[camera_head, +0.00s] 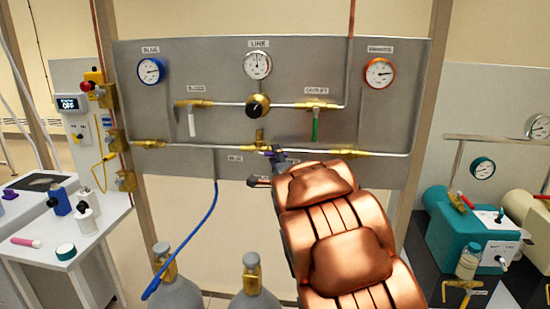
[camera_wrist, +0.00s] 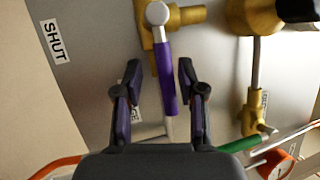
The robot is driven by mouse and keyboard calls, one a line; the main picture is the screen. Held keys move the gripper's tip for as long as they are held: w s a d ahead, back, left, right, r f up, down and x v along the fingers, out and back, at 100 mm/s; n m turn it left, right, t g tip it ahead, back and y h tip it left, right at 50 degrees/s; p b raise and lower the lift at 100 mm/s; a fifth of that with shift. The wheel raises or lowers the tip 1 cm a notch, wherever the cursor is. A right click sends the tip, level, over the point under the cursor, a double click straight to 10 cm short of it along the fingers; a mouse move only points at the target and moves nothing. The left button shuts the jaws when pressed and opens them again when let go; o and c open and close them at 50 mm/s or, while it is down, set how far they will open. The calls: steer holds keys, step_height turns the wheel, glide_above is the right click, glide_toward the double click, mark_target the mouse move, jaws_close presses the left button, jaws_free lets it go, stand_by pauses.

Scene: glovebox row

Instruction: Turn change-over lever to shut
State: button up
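The change-over lever has a purple grip (camera_wrist: 167,78) on a pale metal arm, joined to a brass valve body (camera_wrist: 185,15) in the wrist view. Its grip runs down the picture from the round pivot at the top. A SHUT label (camera_wrist: 56,41) is on the panel to the left of it. My gripper (camera_wrist: 160,72) is open, with one dark finger on each side of the purple grip and gaps visible between. In the head view, the lever (camera_head: 278,154) shows small below the panel's middle; my copper-coloured arm hides part of that area and most of my gripper.
The grey panel (camera_head: 215,75) carries gauges, pipes, a black knob (camera_head: 258,106) and a green-handled valve (camera_head: 315,126). A blue hose (camera_head: 197,235) hangs left towards gas cylinders (camera_head: 179,290). A white table (camera_head: 72,255) stands left; teal pump equipment (camera_head: 455,230) stands right.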

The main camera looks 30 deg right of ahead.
steer(key=v, duration=0.7)
steer(key=shift+s, duration=0.25)
stand_by(0.3)
steer(key=shift+f, duration=0.15)
stand_by(0.4)
